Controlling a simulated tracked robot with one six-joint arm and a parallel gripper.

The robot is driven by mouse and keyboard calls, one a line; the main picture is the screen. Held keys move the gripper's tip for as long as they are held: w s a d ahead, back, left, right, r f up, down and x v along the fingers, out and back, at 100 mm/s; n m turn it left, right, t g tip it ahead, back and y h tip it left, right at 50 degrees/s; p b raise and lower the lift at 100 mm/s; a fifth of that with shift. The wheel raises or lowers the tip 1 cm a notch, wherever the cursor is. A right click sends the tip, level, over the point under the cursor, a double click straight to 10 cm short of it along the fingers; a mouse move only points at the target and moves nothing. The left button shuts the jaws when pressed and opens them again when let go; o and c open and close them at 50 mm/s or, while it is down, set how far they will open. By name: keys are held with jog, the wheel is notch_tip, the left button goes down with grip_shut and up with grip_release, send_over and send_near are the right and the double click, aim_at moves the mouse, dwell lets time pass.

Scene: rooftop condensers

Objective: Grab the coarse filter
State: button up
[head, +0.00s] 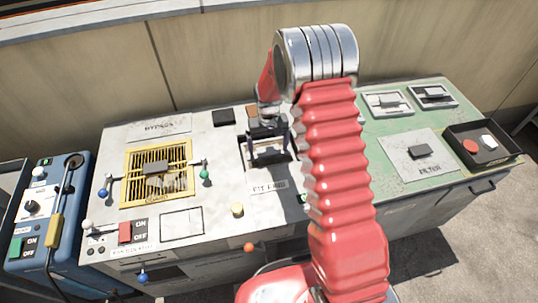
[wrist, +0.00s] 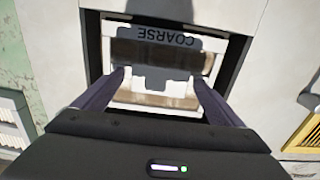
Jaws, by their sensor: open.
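The coarse filter (wrist: 165,40) is a pale-framed panel with brownish bands and the word COARSE, upside down in the wrist view. It sits in a dark rectangular opening (wrist: 232,65) in the bench top.
A yellow grille (head: 128,185) with a dark handle and small coloured knobs is to the left. A red switch (head: 125,232) is at the front left. At right are a FILTER plate (head: 400,163), two pale framed panels (head: 388,111) and a dark tray (head: 508,155).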

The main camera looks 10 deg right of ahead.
jog(key=shift+c, duration=0.6)
jog(key=c, duration=1.2)
